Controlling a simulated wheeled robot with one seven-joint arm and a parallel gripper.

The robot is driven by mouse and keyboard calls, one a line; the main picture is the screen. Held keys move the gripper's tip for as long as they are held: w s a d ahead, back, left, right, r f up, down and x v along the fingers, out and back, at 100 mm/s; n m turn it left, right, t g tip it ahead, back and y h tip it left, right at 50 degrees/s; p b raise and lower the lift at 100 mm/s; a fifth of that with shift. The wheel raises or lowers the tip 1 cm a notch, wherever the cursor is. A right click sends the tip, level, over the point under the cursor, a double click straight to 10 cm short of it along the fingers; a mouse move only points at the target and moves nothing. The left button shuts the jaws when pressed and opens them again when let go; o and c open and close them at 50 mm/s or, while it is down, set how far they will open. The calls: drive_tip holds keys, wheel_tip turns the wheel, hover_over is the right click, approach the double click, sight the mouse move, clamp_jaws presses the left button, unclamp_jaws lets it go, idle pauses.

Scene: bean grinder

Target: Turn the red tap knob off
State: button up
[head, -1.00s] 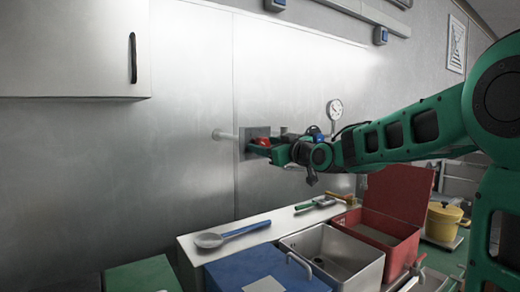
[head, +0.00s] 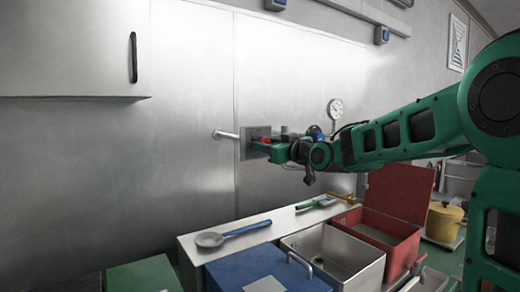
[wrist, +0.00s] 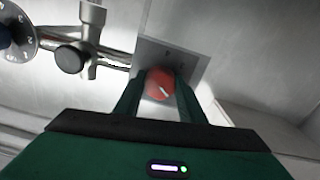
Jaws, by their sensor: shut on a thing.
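The red tap knob (wrist: 159,84) sits on a grey square plate (wrist: 185,57) on the metal wall and carries a pale pointer mark. My gripper (wrist: 158,92) has its two green fingers on either side of the knob and is shut on it. In the head view my gripper (head: 268,149) is at the grey plate (head: 246,143), and only a bit of red shows by the fingers. A metal spout or pipe (head: 226,134) sticks out left of the plate.
A pressure gauge (head: 335,109) is on the wall to the right; pipework with a dark round cap (wrist: 70,59) is close by. Below are a shelf with a ladle (head: 232,233), a blue box (head: 262,272), a metal sink (head: 335,258) and an open red box (head: 375,232).

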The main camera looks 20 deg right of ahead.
drive_tip(key=m, duration=0.5)
drive_tip(key=shift+a+f+m, duration=0.15)
drive_tip(key=shift+m, duration=0.25)
drive_tip(key=m, duration=0.4)
drive_tip(key=shift+m, duration=0.4)
drive_tip(key=o, duration=1)
drive_tip(key=shift+o, duration=0.2)
drive_tip(key=shift+s+d, duration=0.1)
drive_tip(key=shift+d, duration=0.1)
